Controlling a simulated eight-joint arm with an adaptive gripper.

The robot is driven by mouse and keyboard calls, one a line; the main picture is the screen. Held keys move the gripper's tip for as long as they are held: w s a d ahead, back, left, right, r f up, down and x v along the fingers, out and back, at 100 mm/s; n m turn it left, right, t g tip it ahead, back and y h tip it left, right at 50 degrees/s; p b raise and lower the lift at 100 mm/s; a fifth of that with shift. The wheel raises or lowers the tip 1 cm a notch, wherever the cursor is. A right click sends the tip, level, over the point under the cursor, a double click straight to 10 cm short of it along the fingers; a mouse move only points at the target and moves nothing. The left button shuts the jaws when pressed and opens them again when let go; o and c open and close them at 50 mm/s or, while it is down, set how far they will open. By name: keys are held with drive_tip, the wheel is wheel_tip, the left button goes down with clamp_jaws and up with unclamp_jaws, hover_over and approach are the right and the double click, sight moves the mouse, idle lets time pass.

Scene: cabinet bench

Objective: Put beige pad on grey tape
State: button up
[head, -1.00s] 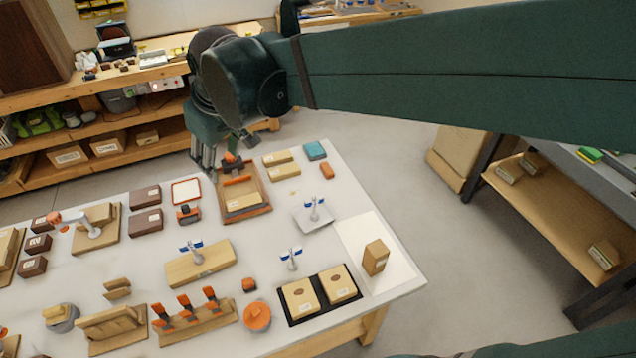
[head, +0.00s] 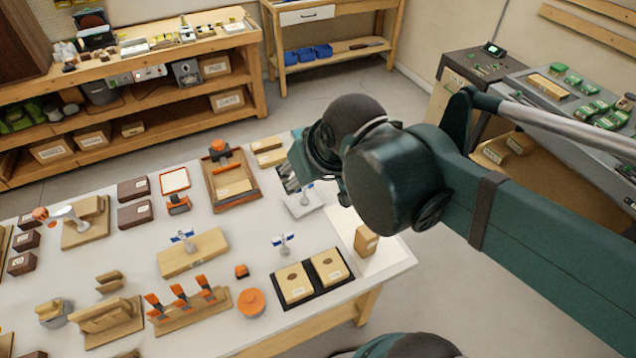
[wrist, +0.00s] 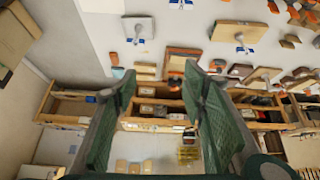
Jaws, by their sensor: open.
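A grey round roll (head: 62,318), which looks like the grey tape, sits at the front left of the white table in the head view. A small beige block (head: 47,309), perhaps the beige pad, appears to rest on top of it; the contact is too small to make out. My gripper (head: 289,180) is above the table's far right part, well away from both. In the wrist view my gripper (wrist: 160,76) has its two green fingers wide apart, with nothing between them. I cannot pick out the roll or the pad in the wrist view.
A black tray (head: 312,292) with two beige boxes is at the front right. Near it are an orange disc (head: 251,303) and a rack of orange-handled clamps (head: 190,307). A wooden tray (head: 213,190) stands towards the back. Bare white tabletop lies between these.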

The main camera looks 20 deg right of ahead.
drive_tip(key=s+d+f, duration=0.1)
drive_tip(key=s+d+m, duration=0.1)
drive_tip(key=shift+s+d+f, duration=0.1)
drive_tip(key=shift+s+f, duration=0.2)
drive_tip(key=shift+f, duration=0.1)
